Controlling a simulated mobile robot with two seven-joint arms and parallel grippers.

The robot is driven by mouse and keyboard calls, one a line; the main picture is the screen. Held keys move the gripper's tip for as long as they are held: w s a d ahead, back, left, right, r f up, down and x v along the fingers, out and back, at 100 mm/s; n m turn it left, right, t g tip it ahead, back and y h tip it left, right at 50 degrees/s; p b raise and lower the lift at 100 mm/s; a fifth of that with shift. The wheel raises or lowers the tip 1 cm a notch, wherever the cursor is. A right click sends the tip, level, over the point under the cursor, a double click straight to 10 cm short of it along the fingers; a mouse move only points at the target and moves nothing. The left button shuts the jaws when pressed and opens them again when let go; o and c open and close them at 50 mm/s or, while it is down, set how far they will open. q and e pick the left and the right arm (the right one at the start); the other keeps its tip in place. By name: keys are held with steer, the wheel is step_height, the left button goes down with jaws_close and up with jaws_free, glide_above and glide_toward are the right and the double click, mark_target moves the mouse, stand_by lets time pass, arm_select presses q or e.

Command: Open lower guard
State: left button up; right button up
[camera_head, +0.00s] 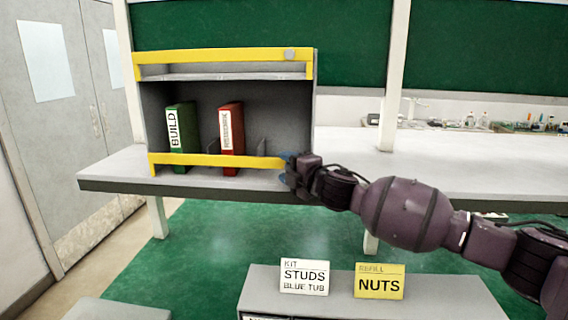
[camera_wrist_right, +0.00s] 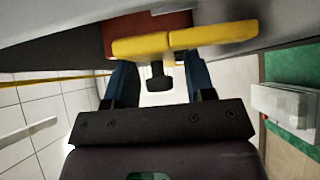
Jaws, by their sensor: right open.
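The lower guard (camera_head: 215,160) is a yellow bar across the bottom front of the grey shelf unit (camera_head: 316,100). It looks level and spans nearly the unit's full width. My right gripper (camera_head: 287,165) is at the guard's right end, its blue fingertips partly hidden by the hand. In the right wrist view the fingers (camera_wrist_right: 158,82) are open, one on each side of a small dark knob (camera_wrist_right: 156,70) below the yellow guard (camera_wrist_right: 186,40). I cannot tell whether the fingers touch the knob or guard. My left gripper is not in view.
A green BUILD binder (camera_head: 184,135) and a red binder (camera_head: 230,125) stand behind the lower guard. STUDS (camera_head: 304,277) and NUTS (camera_head: 379,281) signs stand in front.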

steer(key=shift+x, duration=0.75)
jaws_close()
